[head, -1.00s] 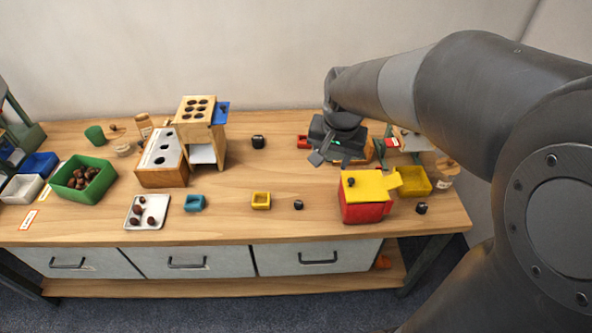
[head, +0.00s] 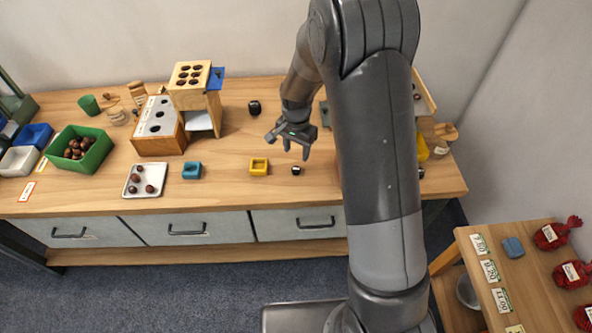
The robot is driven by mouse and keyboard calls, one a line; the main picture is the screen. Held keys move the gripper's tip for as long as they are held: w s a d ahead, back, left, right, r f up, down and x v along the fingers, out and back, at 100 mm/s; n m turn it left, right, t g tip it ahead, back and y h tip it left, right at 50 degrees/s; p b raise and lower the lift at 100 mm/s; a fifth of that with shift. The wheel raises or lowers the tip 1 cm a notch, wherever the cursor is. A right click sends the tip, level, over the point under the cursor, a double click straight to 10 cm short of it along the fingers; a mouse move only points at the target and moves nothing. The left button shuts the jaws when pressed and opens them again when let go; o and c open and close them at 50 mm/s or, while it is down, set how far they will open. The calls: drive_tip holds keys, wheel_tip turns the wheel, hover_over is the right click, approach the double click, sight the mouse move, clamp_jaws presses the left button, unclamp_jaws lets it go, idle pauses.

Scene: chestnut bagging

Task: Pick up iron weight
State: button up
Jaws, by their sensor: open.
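Several small black weights stand on the wooden workbench. A larger black weight (head: 255,108) stands farther back, right of the wooden stand. Another black weight (head: 421,173) is at the right, partly behind my arm. I cannot tell which one is the iron weight. My gripper (head: 293,150) is open and empty, pointing down above the bench. In the picture it is just above the smallest weight, apart from it.
A white plate (head: 131,188) holds chestnuts; a green bin (head: 97,153) holds more. The wooden stand (head: 214,112) rises at the back. My arm hides much of the bench's right side. A side table (head: 474,256) carries red bags.

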sight(296, 169)
wheel_tip(296, 169, down, 8)
drive_tip(key=shift+a+f, duration=0.1)
idle(0.4)
drive_tip(key=shift+c, duration=0.3)
clamp_jaws()
